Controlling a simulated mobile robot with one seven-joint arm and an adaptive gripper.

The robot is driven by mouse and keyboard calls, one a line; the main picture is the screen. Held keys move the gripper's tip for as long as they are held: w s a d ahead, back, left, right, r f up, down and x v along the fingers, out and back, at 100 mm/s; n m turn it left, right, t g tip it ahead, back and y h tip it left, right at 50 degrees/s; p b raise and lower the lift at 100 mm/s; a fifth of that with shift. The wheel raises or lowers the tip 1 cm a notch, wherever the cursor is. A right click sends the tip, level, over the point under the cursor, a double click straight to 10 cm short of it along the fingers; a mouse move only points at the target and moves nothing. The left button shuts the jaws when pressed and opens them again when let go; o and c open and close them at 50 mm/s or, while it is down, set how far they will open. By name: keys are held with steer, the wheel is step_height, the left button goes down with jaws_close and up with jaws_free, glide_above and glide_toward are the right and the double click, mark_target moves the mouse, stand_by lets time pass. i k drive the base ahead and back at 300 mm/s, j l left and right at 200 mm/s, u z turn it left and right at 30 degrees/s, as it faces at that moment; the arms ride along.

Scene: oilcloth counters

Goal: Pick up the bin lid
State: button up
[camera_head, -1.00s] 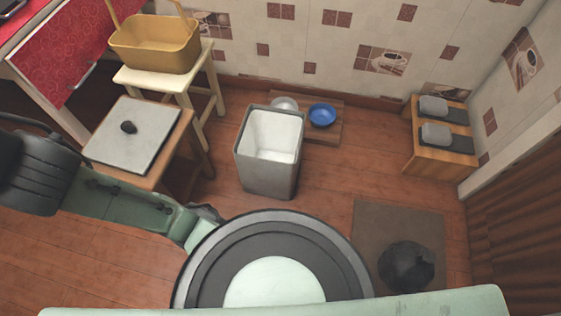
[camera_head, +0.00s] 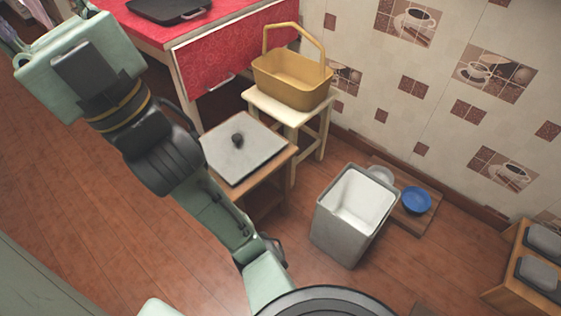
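The bin lid, a flat square pale grey panel with a dark knob (camera_head: 238,140), lies on a small wooden stand (camera_head: 268,178) at centre left. The grey bin (camera_head: 338,232) with a white inside stands open on the floor to its right. My green and black arm passes left of and in front of the lid, overlapping its left edge in the picture. I cannot make out my gripper's fingers; the lower end of the arm runs behind a dark round part of my body at the bottom edge.
A yellow basket (camera_head: 292,82) stands on a cream stool (camera_head: 318,118) behind the lid. A red-covered counter (camera_head: 240,50) is at the upper left. A blue bowl (camera_head: 416,200) sits on a low board right of the bin. Open wooden floor (camera_head: 90,215) lies at left.

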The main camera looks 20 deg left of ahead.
mark_target(236, 148)
steer(key=i+j, duration=0.1)
steer(key=i, duration=0.3)
steer(key=i+j, duration=0.15)
steer(key=i, duration=0.25)
steer(key=i+u, duration=0.1)
steer(key=u, duration=1.75)
